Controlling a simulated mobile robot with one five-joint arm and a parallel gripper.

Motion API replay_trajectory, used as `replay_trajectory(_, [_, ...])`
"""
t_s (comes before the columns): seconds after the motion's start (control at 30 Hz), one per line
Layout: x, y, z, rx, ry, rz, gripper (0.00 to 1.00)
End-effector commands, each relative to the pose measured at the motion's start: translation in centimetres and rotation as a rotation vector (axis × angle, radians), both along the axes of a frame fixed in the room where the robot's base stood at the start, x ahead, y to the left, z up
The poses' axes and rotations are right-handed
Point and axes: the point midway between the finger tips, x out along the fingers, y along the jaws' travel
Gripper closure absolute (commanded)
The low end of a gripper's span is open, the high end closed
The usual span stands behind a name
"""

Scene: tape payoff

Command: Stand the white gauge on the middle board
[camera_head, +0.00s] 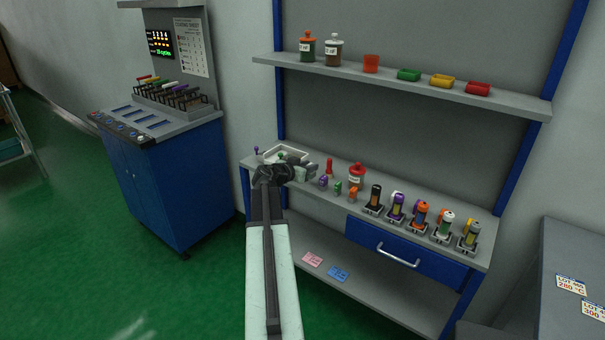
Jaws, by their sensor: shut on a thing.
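My gripper (290,172) is at the left part of the middle board (305,190), seen from behind. It is shut on a small pale thing (308,169) at its tip, which looks like the white gauge. My gripper hides much of it, and I cannot tell whether it touches the board. The middle board is the grey worktop of the shelf unit, between an upper shelf and a low one.
On the middle board stand a pale tray (297,152), small purple (323,182), green (338,188) and orange (352,194) pieces, a red-lidded jar (357,175) and several canisters on stands. The upper shelf (400,83) holds jars and bins. A blue cabinet (165,180) stands left.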

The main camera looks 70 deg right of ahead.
Motion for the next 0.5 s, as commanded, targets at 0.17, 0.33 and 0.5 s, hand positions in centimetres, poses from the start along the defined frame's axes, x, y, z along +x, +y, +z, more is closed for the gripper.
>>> replay_trajectory(0.17, [0.3, -0.6, -0.1, 0.0, 0.0, 0.003, 1.0])
replay_trajectory(0.33, [0.0, -1.3, -3.2, 0.0, 0.001, -0.002, 1.0])
replay_trajectory(0.5, [0.2, -1.2, -3.8, 0.0, 0.001, 0.001, 1.0])
